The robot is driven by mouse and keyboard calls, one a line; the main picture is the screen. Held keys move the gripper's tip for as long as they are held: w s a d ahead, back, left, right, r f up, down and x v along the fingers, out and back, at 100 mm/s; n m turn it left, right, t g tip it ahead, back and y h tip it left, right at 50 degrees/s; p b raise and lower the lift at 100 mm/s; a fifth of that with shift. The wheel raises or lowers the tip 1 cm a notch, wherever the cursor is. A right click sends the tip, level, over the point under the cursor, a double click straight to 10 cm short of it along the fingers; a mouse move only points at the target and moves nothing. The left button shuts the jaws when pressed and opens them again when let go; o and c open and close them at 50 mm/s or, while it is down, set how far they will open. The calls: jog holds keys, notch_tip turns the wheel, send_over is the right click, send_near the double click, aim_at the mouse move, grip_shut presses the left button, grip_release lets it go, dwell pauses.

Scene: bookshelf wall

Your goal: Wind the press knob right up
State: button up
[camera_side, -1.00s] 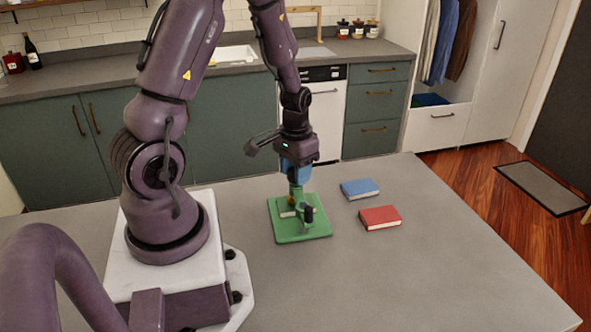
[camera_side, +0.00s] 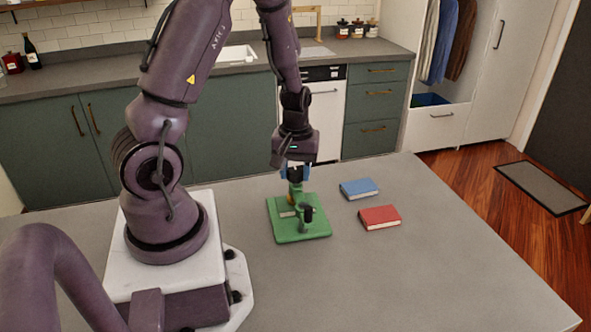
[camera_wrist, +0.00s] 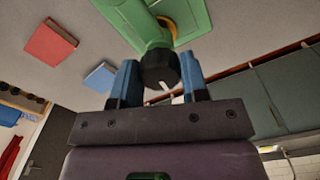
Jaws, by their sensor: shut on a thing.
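The green press (camera_side: 318,230) stands on the grey table with its flat base down. Its dark round knob (camera_wrist: 159,68) with a white mark shows in the wrist view, on top of the green press arm. My gripper (camera_side: 295,172) is above the press, pointing down. In the wrist view its two blue fingers (camera_wrist: 159,80) stand on either side of the knob and are shut on it. A pale block (camera_side: 287,211) lies on the press base, partly hidden by the press arm.
A blue book (camera_side: 359,188) and a red book (camera_side: 380,217) lie on the grey table (camera_side: 450,270) to the right of the press. The table front and right are clear. Green cabinets and a counter stand behind.

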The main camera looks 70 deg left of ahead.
aim_at(296, 171)
jog(key=shift+w, duration=0.1)
dwell(0.5)
jog(key=o, duration=0.9)
jog(key=shift+o, duration=0.2)
jog(key=shift+r, duration=0.1)
notch_tip(296, 171, up, 13)
